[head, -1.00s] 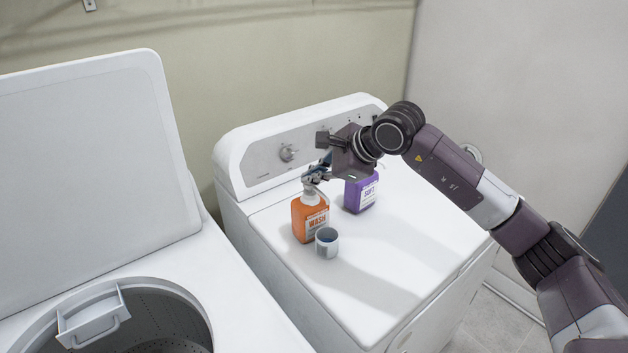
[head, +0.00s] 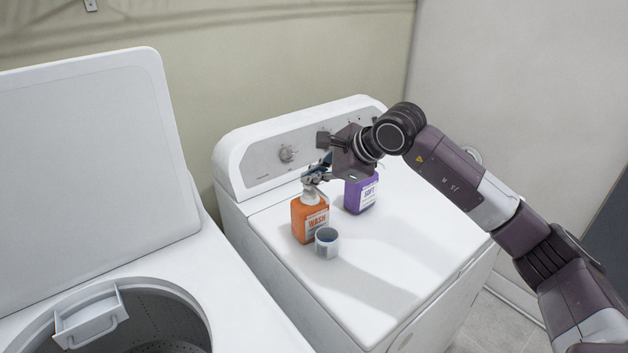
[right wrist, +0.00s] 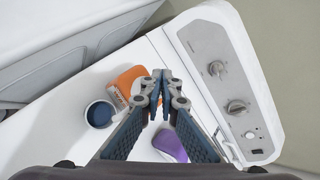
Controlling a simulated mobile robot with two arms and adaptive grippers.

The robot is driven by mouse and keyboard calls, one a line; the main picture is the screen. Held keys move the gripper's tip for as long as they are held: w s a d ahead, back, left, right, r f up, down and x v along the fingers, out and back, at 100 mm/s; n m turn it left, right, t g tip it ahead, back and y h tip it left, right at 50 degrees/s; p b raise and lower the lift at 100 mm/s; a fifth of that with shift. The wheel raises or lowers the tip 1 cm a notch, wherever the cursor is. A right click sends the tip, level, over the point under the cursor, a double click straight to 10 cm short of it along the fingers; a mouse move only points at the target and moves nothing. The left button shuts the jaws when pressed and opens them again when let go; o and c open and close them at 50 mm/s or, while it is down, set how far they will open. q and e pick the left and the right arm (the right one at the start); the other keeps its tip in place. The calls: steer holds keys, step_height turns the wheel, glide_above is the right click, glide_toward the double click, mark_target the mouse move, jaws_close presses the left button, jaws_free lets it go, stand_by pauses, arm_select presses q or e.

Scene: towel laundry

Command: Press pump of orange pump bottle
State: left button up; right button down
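The orange pump bottle (head: 310,220), labelled WASH, stands upright on the white machine's top. Its white pump head is mostly hidden behind my right gripper (head: 313,180), which points down at the bottle's top. In the right wrist view the orange bottle (right wrist: 125,83) lies just behind the fingertips. The two fingers of my right gripper (right wrist: 156,88) are together at the tips, with nothing visible between them. The gripper appears to be at or just above the pump; I cannot tell if it touches. My left gripper is not in view.
A purple bottle (head: 361,194) labelled SOFT stands right of the orange one. A small open cup (head: 327,243) is right in front of it. The control panel (head: 270,158) rises behind. An open washer (head: 235,310) is at left. The top's front right is clear.

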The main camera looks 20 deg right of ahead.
steer(key=shift+s+d+f, duration=0.15)
steer(key=shift+d+f, duration=0.05)
steer(key=shift+f, duration=0.8)
steer(key=shift+r, duration=0.2)
steer(key=shift+w+r+p, duration=0.3)
steer(key=shift+r+p, duration=0.3)
steer(key=shift+r, duration=0.35)
step_height(320, 180, up, 4)
steer(key=shift+w+d+f+p, duration=0.1)
steer(key=shift+w+f+p, duration=0.05)
steer(key=shift+p, duration=0.75)
steer(key=shift+r, duration=0.2)
